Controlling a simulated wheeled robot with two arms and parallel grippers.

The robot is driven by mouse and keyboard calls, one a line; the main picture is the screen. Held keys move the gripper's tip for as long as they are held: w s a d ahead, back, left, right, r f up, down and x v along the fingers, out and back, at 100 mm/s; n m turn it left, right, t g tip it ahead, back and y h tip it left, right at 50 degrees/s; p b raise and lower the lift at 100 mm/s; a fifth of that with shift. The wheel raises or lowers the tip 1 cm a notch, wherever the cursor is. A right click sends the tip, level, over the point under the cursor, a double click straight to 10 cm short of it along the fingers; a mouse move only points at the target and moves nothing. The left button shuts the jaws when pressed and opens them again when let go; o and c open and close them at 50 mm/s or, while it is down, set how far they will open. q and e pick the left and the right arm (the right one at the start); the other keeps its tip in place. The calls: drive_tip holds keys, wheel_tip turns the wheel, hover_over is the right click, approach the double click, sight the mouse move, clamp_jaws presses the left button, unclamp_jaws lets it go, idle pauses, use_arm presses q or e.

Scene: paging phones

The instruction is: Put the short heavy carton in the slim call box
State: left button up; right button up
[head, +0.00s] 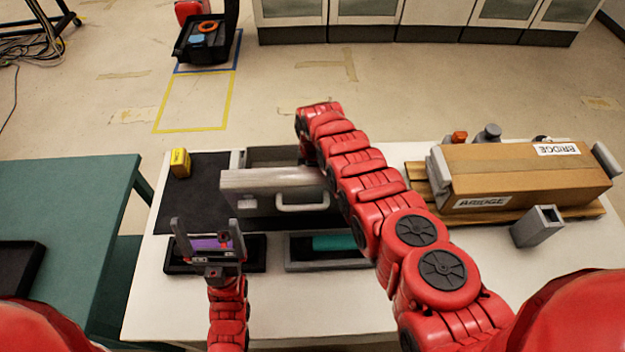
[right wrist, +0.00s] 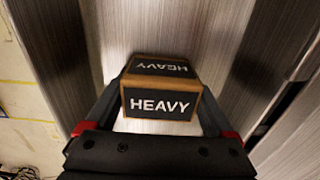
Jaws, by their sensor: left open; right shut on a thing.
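A carton with black faces, tan edges and white HEAVY labels (right wrist: 160,103) shows in the right wrist view. My right gripper (right wrist: 158,112) is shut on it, a finger on each side. Brushed metal walls (right wrist: 232,45) rise close around it. In the head view the right hand and carton are hidden behind my right arm, by a grey metal box with a handle (head: 262,182). I cannot tell for sure whether this is the slim call box. My left gripper (head: 208,230) is open, over a black tray (head: 256,255) with a purple thing (head: 205,244).
A second tray (head: 300,265) holds a teal thing (head: 335,243). A yellow block (head: 180,162) stands on the dark mat (head: 190,205) at left. A large BRIDGE carton (head: 530,178) and a grey square tube (head: 538,226) stand at right. The front of the white table (head: 270,312) is clear.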

drive_tip(key=shift+w+r, duration=0.1)
drive_tip(key=shift+f, duration=0.2)
drive_tip(key=o, duration=1.5)
drive_tip(key=shift+r, duration=0.3)
wheel_tip(320, 180, up, 6)
drive_tip(key=p, duration=0.3)
drive_tip(key=shift+f, duration=0.15)
wheel_tip(320, 180, up, 5)
drive_tip(key=shift+r+b, duration=0.15)
drive_tip(key=shift+b, duration=0.7)
drive_tip(key=shift+r, duration=0.4)
